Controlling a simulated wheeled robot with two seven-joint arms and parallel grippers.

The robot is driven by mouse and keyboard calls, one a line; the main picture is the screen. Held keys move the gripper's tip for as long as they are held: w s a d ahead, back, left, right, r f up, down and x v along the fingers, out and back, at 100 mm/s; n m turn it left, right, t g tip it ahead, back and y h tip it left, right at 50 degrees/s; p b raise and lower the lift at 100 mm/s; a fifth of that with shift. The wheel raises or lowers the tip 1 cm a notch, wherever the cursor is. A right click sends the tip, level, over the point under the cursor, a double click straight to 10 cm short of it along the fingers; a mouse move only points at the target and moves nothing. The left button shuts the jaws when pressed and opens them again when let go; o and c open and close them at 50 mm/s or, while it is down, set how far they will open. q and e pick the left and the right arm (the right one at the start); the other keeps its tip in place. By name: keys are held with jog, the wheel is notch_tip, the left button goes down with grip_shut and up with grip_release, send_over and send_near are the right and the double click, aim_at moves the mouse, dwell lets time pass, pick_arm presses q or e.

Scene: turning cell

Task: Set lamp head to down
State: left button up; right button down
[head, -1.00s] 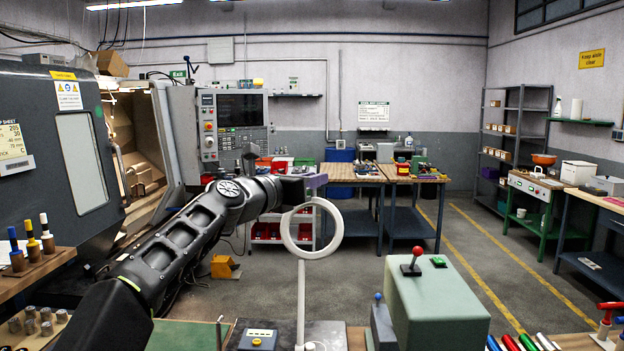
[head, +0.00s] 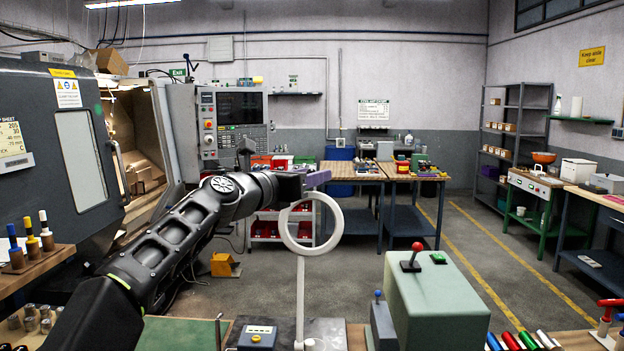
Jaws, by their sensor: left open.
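The lamp is a pale ring head (head: 318,252) on a thin upright post (head: 300,305). The ring faces me and stands upright at the top of the post. My left gripper (head: 316,184) is open, with a purple finger showing at the ring's top edge. It overlaps the upper part of the ring in the picture, and I cannot tell whether it touches it. Nothing shows held in it. My right gripper is not in view.
A green machine box (head: 437,305) with a red-knobbed lever (head: 416,250) stands right of the lamp. A small box with a display (head: 257,338) sits left of the post. Coloured markers (head: 520,342) lie at the lower right.

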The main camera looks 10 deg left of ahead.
pick_arm(q)
jog(key=b+v, duration=0.2)
jog(key=v, duration=0.4)
jog(key=shift+s+a+y+b, duration=0.15)
jog(key=shift+a+y+b, duration=0.15)
jog(key=shift+a, duration=0.1)
jog(key=s+a+r, duration=0.2)
jog(key=s+a, duration=0.1)
jog(key=s, duration=0.4)
jog(key=shift+s+r, duration=0.3)
jog(key=shift+s, duration=0.05)
dwell(0.4)
jog(key=shift+p, duration=0.3)
